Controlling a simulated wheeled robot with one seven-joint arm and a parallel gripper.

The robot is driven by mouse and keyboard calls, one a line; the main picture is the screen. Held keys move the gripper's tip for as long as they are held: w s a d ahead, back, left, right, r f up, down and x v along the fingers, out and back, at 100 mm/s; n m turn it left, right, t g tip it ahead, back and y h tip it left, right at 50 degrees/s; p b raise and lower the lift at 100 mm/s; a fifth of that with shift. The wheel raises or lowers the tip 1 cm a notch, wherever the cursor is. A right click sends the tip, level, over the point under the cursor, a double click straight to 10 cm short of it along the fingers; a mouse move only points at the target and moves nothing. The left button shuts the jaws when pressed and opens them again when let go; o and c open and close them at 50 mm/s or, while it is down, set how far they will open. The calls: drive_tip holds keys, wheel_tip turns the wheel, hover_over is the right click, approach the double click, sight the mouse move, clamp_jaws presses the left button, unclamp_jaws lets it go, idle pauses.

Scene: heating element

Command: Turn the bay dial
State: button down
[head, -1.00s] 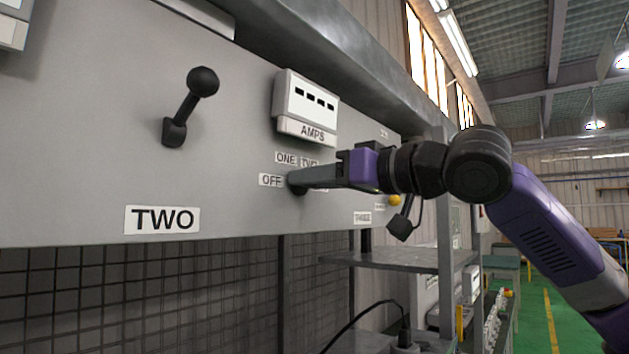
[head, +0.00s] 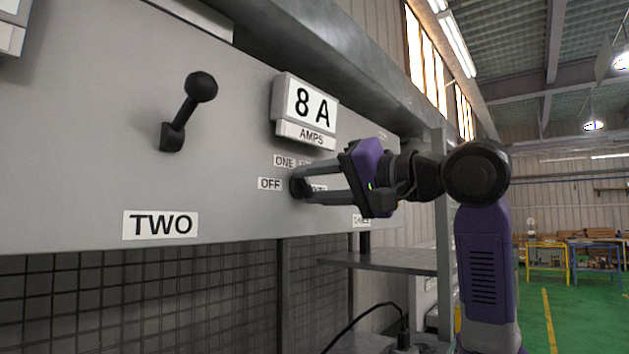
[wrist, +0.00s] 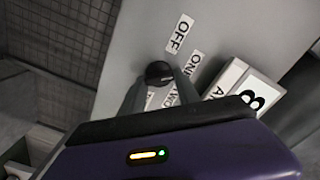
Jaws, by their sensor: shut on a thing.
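The bay dial (head: 297,185) is a small dark round knob on the grey panel, ringed by labels OFF, ONE and others partly hidden by my gripper. It also shows in the wrist view (wrist: 158,72). My gripper (head: 308,186) is shut on the dial, its two grey fingers on either side of it. The fingers lie one above the other in the head view, so the gripper is rolled. The AMPS display (head: 308,104) above the dial reads 8 A. Which label the dial points to is hidden.
A black lever (head: 187,110) sticks out of the panel (head: 80,120) at the left, above a TWO label (head: 161,224). A shelf (head: 385,258) stands below the panel at the right. Open green floor lies at the far right.

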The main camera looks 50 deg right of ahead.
drive_tip(key=shift+f+m, duration=0.1)
drive_tip(key=shift+m, duration=0.7)
drive_tip(key=c, duration=0.9)
unclamp_jaws()
drive_tip(key=shift+s, duration=0.1)
drive_tip(key=s, duration=0.3)
drive_tip(key=s+b, duration=0.1)
drive_tip(key=s, duration=0.3)
drive_tip(key=shift+s+d, duration=0.2)
drive_tip(key=shift+s, duration=0.1)
